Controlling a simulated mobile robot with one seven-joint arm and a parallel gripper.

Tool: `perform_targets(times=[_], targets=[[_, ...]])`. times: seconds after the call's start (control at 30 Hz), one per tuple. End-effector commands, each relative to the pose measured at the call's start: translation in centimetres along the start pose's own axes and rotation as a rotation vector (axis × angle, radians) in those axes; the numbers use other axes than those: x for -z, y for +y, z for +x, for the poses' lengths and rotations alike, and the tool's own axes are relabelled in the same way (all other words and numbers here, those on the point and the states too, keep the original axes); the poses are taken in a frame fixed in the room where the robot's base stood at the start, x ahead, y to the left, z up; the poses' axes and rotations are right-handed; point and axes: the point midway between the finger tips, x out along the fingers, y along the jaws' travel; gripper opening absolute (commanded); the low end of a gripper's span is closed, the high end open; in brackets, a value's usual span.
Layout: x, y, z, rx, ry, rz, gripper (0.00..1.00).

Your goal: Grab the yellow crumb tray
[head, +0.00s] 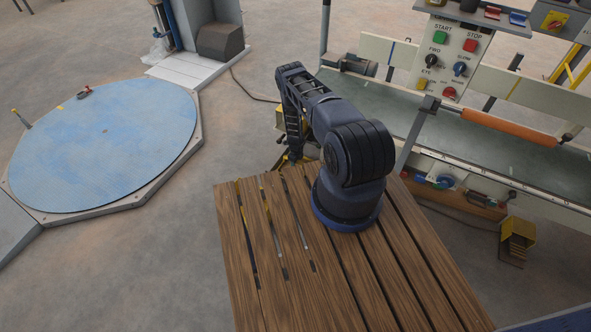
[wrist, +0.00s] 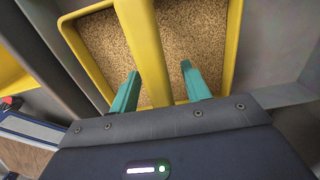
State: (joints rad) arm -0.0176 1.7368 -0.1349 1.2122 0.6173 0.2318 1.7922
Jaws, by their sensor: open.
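The yellow crumb tray (wrist: 234,45) fills the upper middle of the wrist view. It holds a layer of tan, grainy crumbs. A yellow bar (wrist: 148,40) crosses over the crumbs near the middle. My gripper (wrist: 160,68) is open, with one teal finger on each side of this bar; I cannot tell whether either finger touches it. In the head view my gripper is low beyond the far edge of the slatted table, mostly hidden by my arm. Some yellow shows beside it, but I cannot make out the tray there.
Grey panels flank the tray in the wrist view. In the head view, a slatted wooden table (head: 300,285) lies under my arm. A conveyor (head: 480,145) with a control panel (head: 446,60) stands right, and a round blue platform (head: 105,145) left. Floor between is mostly clear.

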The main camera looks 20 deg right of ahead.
Motion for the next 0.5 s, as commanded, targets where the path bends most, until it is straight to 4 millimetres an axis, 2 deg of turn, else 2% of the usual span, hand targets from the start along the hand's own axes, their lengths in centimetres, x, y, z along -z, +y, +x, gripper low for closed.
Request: perform_targets(times=[0.07, 0.1, 0.3, 0.33, 0.5], targets=[[0.00, 0.00, -0.01, 0.000, 0.000, 0.000, 0.47], [0.01, 0.01, -0.01, 0.000, 0.000, 0.000, 0.43], [0.00, 0.01, -0.02, 0.000, 0.000, 0.000, 0.04], [0.00, 0.00, -0.02, 0.000, 0.000, 0.000, 0.00], [-0.02, -0.02, -0.04, 0.000, 0.000, 0.000, 0.00]])
